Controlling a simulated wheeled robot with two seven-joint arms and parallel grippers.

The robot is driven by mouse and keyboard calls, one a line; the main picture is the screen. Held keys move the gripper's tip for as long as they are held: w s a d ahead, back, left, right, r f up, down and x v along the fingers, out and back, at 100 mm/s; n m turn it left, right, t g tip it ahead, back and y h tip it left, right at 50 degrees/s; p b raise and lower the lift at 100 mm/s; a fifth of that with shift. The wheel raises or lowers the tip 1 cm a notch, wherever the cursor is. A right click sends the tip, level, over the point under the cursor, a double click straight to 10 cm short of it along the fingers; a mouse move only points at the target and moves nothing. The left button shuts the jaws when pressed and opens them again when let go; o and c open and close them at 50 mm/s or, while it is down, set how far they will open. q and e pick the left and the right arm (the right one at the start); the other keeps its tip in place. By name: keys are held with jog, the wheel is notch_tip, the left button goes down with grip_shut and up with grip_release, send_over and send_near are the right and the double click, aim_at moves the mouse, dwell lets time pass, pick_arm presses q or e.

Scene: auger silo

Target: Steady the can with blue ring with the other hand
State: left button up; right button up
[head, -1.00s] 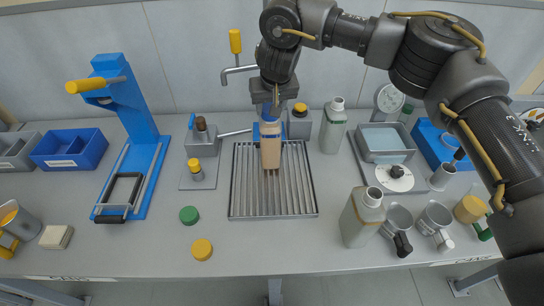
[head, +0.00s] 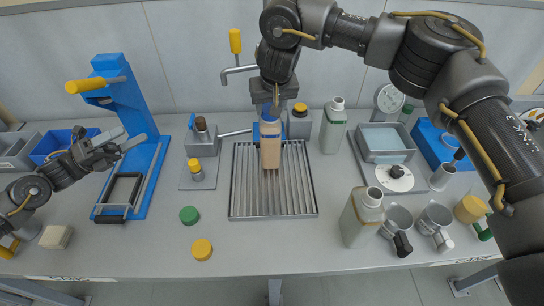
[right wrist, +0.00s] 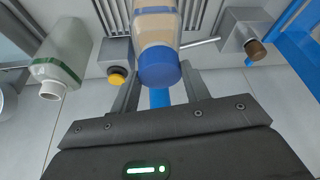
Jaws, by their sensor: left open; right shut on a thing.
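The tan can with a blue ring (head: 270,151) stands upright at the back of the ribbed metal grate (head: 240,190). Whether its base rests on the grate is hard to tell. My right gripper (head: 273,103) is shut on it at its blue top from above. In the right wrist view the can (right wrist: 158,32) shows its blue end (right wrist: 159,68) between the fingers. My left gripper (head: 134,137) is open and empty at the left, in front of the blue lever press, well apart from the can.
A valve block (head: 203,140) is left of the can. Green (head: 189,215) and yellow (head: 202,249) caps lie in front. Bottles and mugs crowd the right.

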aim_at(270, 127)
pick_arm(q)
jog(key=w+d+n+t+y, duration=0.35)
jog(key=d+n+t, duration=0.4)
jog(key=d, duration=0.35)
jog(key=w+d+n+t+y, duration=0.2)
jog(key=d+n+t+y, duration=0.3)
jog(key=d+n, duration=0.55)
jog(key=s+d+f+n+g+y, duration=0.1)
jog(key=s+d+f+n+y, duration=0.25)
jog(key=d+n+y, duration=0.55)
jog(key=s+d+f+n+g+y, duration=0.1)
jog(key=s+d+f+n+y, duration=0.3)
jog(key=n, duration=0.8)
jog(key=shift+h, duration=0.85)
jog(key=w, duration=1.3)
jog(key=shift+w+d+f, duration=0.15)
jog(key=shift+d+f, duration=0.2)
jog(key=shift+d, duration=0.05)
jog(key=c, duration=1.7)
